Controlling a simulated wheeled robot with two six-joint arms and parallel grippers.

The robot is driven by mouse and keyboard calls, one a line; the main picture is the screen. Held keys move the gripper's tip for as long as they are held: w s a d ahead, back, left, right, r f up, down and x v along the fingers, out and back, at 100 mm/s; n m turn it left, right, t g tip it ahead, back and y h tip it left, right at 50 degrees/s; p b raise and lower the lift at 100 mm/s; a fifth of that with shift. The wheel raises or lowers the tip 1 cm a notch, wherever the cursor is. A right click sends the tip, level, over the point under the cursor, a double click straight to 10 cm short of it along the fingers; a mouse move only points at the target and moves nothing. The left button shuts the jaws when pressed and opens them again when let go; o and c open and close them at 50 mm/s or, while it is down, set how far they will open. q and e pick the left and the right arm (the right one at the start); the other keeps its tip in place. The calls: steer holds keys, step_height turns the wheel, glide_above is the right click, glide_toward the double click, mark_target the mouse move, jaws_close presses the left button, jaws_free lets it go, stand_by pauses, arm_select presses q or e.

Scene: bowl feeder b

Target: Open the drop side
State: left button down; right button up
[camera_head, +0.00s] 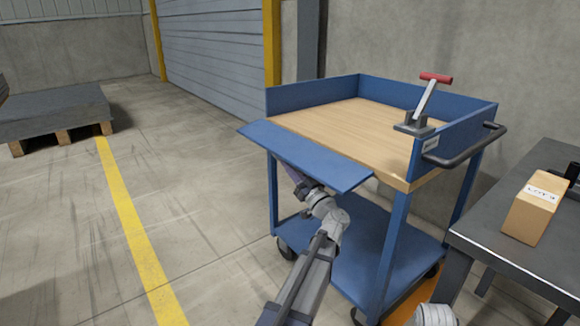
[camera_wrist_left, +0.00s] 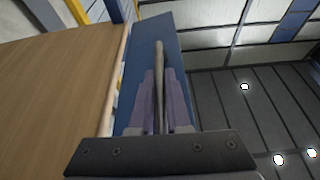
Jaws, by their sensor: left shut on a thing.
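The blue drop side (camera_head: 305,153) of the cart is swung outward from the wooden deck (camera_head: 345,128) and lies roughly level, sloping slightly. It also shows in the left wrist view (camera_wrist_left: 150,32), beside the deck edge. My left gripper (camera_head: 291,174) is under the panel, its fingertips hidden by it in the head view. In the left wrist view the fingers (camera_wrist_left: 160,105) are shut on a thin greyish bar (camera_wrist_left: 159,65), which looks like the panel's handle. My right gripper is not in view.
A dark push handle (camera_head: 465,148) sticks out at the right. A grey table (camera_head: 530,240) with a cardboard box (camera_head: 535,208) stands at right.

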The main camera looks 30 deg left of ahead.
mark_target(287, 159)
arm_select(q)
steer(key=r+m+t+p, duration=0.1)
steer(key=s+r+m+h+p, duration=0.1)
steer(key=m, duration=0.1)
steer(key=shift+s+a+r+t, duration=0.1)
steer(key=shift+a+t, duration=0.1)
steer(key=shift+t, duration=0.2)
steer(key=shift+r+m+p, duration=0.35)
steer(key=shift+m+p, duration=0.05)
steer(key=shift+p, duration=0.2)
steer(key=c, duration=0.9)
jaws_free()
steer(key=shift+f, duration=0.1)
